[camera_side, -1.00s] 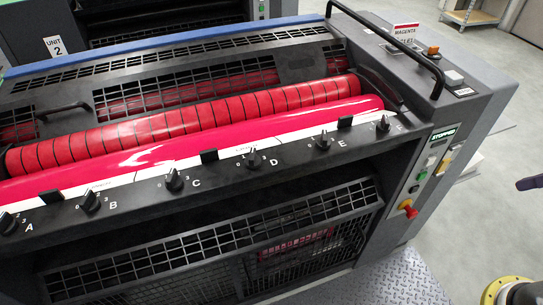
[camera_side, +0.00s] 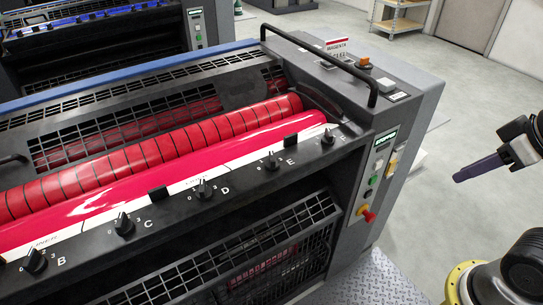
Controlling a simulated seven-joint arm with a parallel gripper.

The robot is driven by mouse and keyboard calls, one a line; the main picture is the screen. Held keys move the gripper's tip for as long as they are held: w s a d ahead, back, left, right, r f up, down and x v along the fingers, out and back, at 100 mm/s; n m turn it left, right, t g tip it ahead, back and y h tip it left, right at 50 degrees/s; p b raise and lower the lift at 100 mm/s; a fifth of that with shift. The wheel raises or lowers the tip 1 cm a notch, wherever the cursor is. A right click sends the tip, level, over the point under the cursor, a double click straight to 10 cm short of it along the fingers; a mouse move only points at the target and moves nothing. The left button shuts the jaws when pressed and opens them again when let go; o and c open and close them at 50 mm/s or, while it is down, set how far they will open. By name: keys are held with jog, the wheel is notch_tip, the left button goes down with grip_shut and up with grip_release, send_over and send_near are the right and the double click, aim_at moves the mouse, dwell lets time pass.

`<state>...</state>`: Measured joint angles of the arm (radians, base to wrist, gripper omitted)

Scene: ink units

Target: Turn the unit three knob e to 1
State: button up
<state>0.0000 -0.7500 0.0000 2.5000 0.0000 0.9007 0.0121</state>
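Knob E (camera_side: 272,161) is a small black pointer knob on the dark front rail of the magenta ink unit, with its letter to the right. Small scale numbers surround it, but its exact setting is too small to read. My gripper (camera_side: 478,168) shows at the right edge as a slim purple end pointing left and down. It is in the air over the floor, well to the right of the unit and apart from every knob. I cannot tell whether its fingers are open or closed.
Knob D (camera_side: 204,189) and the end knob (camera_side: 328,136) flank knob E on the same rail. A black handrail (camera_side: 318,66) rises above the unit's right end. A red emergency button (camera_side: 367,213) sticks out from the control panel. Open floor lies between the unit and my gripper.

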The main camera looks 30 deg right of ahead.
jog(key=shift+o, duration=1.1)
jog(key=shift+s+f+m, duration=0.15)
jog(key=shift+s+m, duration=0.1)
jog(key=shift+m, duration=0.05)
jog(key=shift+o, duration=0.6)
jog(key=shift+m, duration=0.9)
jog(key=r, duration=0.2)
jog(key=w+r, duration=0.1)
jog(key=r, duration=0.1)
jog(key=shift+r, duration=0.2)
jog(key=w+a+r+m+g, duration=0.1)
jog(key=w+r+m, duration=0.1)
jog(key=w+r, duration=0.4)
jog(key=w+a+r+m+g, duration=0.2)
jog(key=w+a+r, duration=0.4)
jog(key=w, duration=0.4)
jog(key=n+g, duration=0.2)
jog(key=g, duration=0.1)
send_over(272, 156)
notch_tip(272, 156, down, 10)
notch_tip(272, 156, down, 14)
jog(key=shift+r, duration=0.1)
